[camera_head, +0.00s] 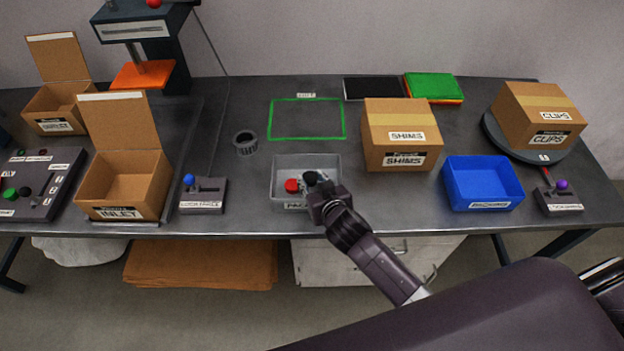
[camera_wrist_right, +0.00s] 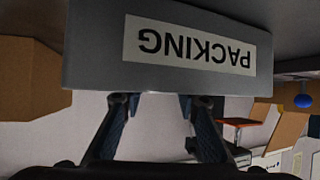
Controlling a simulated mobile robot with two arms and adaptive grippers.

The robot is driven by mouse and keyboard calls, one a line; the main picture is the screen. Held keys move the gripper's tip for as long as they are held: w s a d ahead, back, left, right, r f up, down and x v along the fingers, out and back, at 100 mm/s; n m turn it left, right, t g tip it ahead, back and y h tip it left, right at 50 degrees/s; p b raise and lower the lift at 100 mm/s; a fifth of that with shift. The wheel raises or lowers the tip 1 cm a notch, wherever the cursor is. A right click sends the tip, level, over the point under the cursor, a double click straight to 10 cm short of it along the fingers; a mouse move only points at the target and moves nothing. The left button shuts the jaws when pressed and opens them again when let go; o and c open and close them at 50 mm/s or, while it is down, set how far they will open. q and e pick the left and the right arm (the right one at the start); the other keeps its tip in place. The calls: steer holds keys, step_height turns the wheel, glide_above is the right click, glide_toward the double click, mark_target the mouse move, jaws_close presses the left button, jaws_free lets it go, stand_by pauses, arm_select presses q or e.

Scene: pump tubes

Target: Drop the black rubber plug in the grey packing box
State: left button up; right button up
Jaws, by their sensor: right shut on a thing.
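The grey packing box (camera_head: 333,165) stands near the front edge of the bench, and its PACKING label fills the right wrist view upside down (camera_wrist_right: 85,45). My right gripper (camera_head: 316,186) reaches over its front wall. It is shut on a dark piece, which looks like the black rubber plug (camera_head: 311,177), at the fingertips inside the box outline. In the right wrist view the fingers (camera_wrist_right: 163,98) pass behind the box rim, so their tips and the plug are hidden. A red piece (camera_head: 292,185) lies in the box just left of the plug. My left gripper is not in view.
A round dark cup (camera_head: 246,142) and a lever unit (camera_head: 204,194) stand left of the box. A shims carton (camera_head: 400,145) and a blue bin (camera_head: 483,178) stand right. The green-outlined area (camera_head: 307,118) behind is clear.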

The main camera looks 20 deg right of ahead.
steer(key=shift+f+b, duration=0.45)
steer(key=shift+f, duration=0.15)
steer(key=shift+s, duration=0.1)
steer(key=o, duration=1)
steer(key=shift+f, duration=0.1)
steer(key=shift+s, duration=0.1)
steer(key=shift+r+p, duration=0.5)
steer(key=b+v, duration=0.1)
steer(key=v, duration=1.1)
steer(key=shift+r, duration=0.2)
